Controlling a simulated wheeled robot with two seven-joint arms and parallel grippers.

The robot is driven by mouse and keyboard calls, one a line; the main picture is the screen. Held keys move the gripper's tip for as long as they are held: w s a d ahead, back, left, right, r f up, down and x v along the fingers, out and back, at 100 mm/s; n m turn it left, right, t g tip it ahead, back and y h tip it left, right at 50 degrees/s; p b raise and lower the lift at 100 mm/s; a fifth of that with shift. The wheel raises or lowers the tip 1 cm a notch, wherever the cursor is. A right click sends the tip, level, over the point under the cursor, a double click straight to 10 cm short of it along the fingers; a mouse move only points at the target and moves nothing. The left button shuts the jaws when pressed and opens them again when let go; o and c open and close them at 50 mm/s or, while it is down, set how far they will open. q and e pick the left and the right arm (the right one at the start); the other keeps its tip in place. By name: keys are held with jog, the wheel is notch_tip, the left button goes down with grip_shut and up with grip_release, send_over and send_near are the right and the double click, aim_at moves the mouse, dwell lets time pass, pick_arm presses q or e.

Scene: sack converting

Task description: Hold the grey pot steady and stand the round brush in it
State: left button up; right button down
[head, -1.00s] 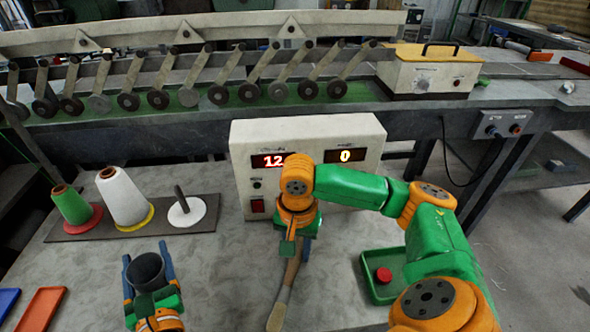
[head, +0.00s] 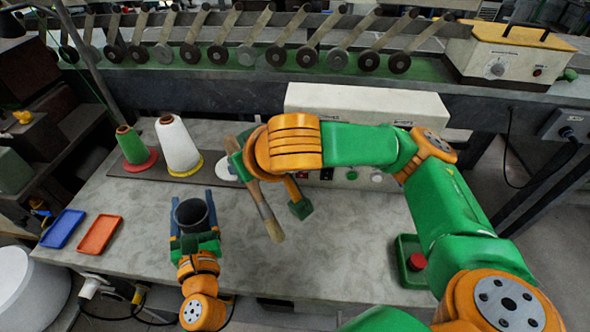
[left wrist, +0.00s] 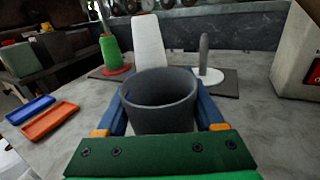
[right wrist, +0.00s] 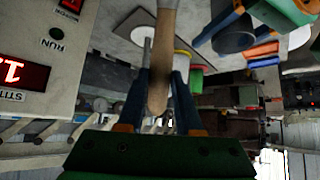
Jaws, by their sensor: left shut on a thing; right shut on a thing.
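The grey pot (head: 192,214) stands on the table at the left of the head view. My left gripper (head: 194,222) is shut around it, one finger on each side; the left wrist view shows the pot (left wrist: 160,98) upright with its mouth open. The round brush (head: 266,212) is a long wooden handle with a paler lower end, tilted, up and to the right of the pot in the head view. My right gripper (right wrist: 158,88) is shut on the brush handle (right wrist: 160,85). The brush is apart from the pot.
A green cone (head: 132,146), a white cone (head: 178,146) and a spindle on a white disc stand behind the pot. A blue tray (head: 62,229) and an orange tray (head: 99,235) lie to the left. A white counter box (head: 365,103) and a green tray with a red button (head: 417,262) stand right.

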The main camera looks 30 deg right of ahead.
pick_arm(q)
jog(key=shift+d, duration=0.15)
pick_arm(e)
jog(key=a+r+n+t+y, duration=0.1)
jog(key=a+r+n+y, duration=0.4)
jog(key=r+y, duration=0.25)
jog(key=a+r+n+t+y, duration=0.1)
jog(key=a+r+n+y, duration=0.45)
jog(key=r, duration=0.25)
notch_tip(320, 180, down, 14)
jog(key=shift+w+d+m+y, duration=0.3)
jog(key=shift+w+d+m, duration=0.05)
jog(key=shift+w+m, duration=0.1)
jog(key=c, duration=0.5)
grip_release()
